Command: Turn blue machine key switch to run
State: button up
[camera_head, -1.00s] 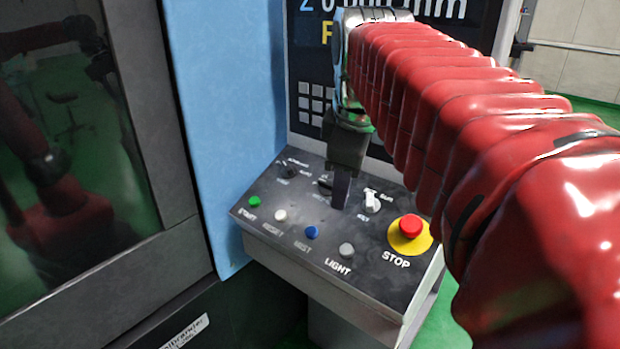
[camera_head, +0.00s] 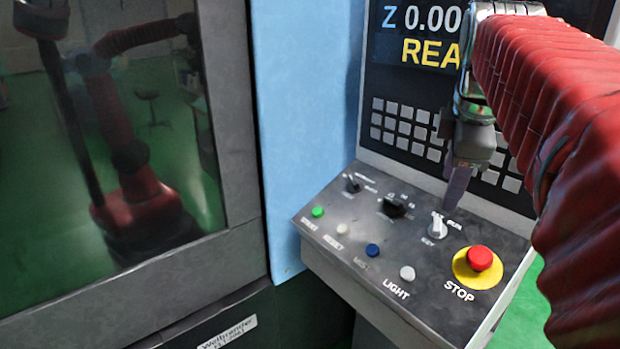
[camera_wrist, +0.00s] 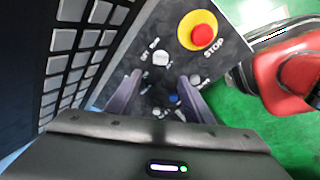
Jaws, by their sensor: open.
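The key switch (camera_head: 437,228) is a small pale knob on the sloping dark control panel (camera_head: 330,238) of the blue machine (camera_head: 285,120). Its labels are small and partly hidden; RUN can be read above it. I cannot tell clearly which label it points to. My gripper (camera_head: 457,188) hangs just above and behind it, fingers pointing down. In the wrist view my gripper (camera_wrist: 160,76) is open, with the key switch (camera_wrist: 161,58) just beyond and between the fingertips. I see no contact.
The red stop button (camera_head: 480,258) on its yellow disc is close by on the right. A black rotary knob (camera_head: 394,207) is on the left. Green, white and blue buttons and the light button (camera_head: 407,273) line the front. A keypad and screen (camera_head: 420,40) rise behind.

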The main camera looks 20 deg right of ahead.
aim_at(437, 224)
jog(key=x, duration=1.2)
jog(key=shift+a, duration=0.1)
jog(key=shift+c, duration=0.6)
jog(key=c, duration=0.9)
